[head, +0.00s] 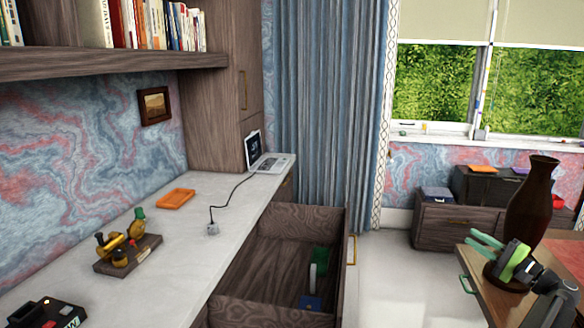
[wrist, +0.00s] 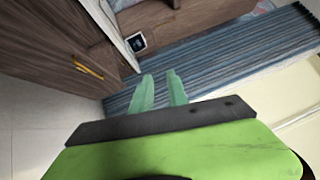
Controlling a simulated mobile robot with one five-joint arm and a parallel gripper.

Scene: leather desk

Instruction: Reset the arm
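My gripper (head: 484,243) is at the lower right of the head view, with pale green fingers pointing left. It is beside a dark brown vase (head: 531,205) and above a wooden table. In the wrist view my gripper (wrist: 160,75) shows two green fingers with a gap between them and nothing held. The fingers point toward the blue curtain (wrist: 225,60). My arm's full pose is not visible, since only its end shows in the head view.
A drawer (head: 347,250) stands open below the white desk (head: 185,250) and holds small green, white and blue items. A laptop (head: 270,160), an orange tray (head: 175,199) and a telegraph-like ornament (head: 127,250) are on the desk. Pale floor lies right of the drawer.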

